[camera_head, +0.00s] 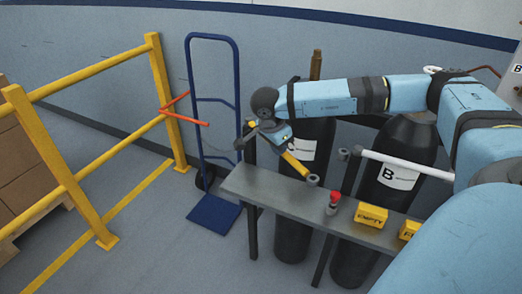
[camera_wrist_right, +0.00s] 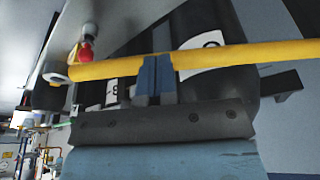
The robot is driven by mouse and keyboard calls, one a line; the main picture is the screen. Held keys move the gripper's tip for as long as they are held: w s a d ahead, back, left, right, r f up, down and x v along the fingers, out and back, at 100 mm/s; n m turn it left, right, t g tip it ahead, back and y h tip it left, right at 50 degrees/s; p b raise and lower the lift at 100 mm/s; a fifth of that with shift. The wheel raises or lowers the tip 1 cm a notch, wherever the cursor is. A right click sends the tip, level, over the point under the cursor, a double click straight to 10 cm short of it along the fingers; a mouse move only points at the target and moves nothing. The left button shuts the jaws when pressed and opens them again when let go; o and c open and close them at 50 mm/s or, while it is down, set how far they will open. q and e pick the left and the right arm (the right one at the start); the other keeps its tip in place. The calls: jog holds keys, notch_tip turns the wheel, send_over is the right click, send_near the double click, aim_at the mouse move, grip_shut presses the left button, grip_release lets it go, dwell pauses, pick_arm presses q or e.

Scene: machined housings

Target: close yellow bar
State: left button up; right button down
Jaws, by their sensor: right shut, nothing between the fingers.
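The yellow bar (camera_head: 296,166) runs slantwise above the grey rack, in front of a dark gas cylinder. Its near end is by a grey round fitting (camera_head: 313,180); its middle is partly hidden by my right gripper. My left gripper is not in view.
A grey rack shelf (camera_head: 270,187) carries a red knob (camera_head: 334,197) and a yellow EMPTY block (camera_head: 371,216). Dark cylinders (camera_head: 396,150) stand behind it, one with a white bar (camera_head: 408,164) across. A blue hand truck (camera_head: 212,211) and yellow railing (camera_head: 60,180) stand left.

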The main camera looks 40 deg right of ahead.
jog(key=shift+d+n+t, duration=0.25)
jog(key=shift+d+n, duration=0.5)
jog(key=shift+d, duration=1.9)
jog(key=shift+d+n+t, duration=0.25)
jog(key=shift+d+n, duration=0.5)
jog(key=shift+d, duration=1.85)
jog(key=shift+a, duration=0.1)
